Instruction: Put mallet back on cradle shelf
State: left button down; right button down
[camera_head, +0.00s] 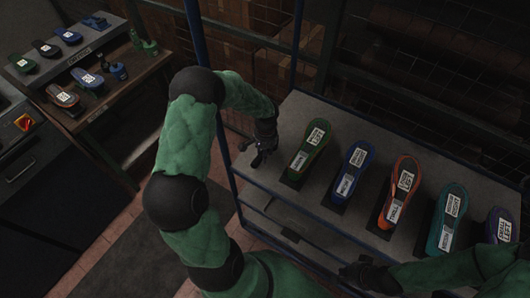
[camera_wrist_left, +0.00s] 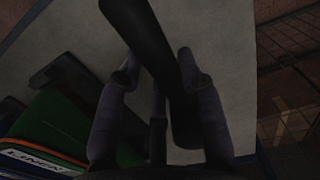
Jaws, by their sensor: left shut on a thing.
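My left gripper (camera_head: 262,148) is over the left end of the grey shelf top (camera_head: 283,128). In the left wrist view, its fingers (camera_wrist_left: 160,95) are shut on a long black object, which looks like the mallet (camera_wrist_left: 137,28). The object lies slantwise between the fingers above the pale surface. My right gripper (camera_head: 368,274) is in front of the shelf's front edge, low in the view. Its finger opening is too dark to judge.
Several shoe-shaped pieces with labels stand along the shelf top, the green one (camera_head: 308,150) nearest my left gripper. A blue post (camera_head: 224,150) rises at the shelf's left corner. A lower shelf (camera_head: 272,222) is below. A bench (camera_head: 110,85) with more pieces stands at the left.

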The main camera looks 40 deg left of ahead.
pick_arm(q)
jog(key=c, duration=0.8)
grip_release()
jog(key=shift+f, duration=0.1)
notch_tip(320, 180, up, 12)
jog(key=shift+w, duration=0.25)
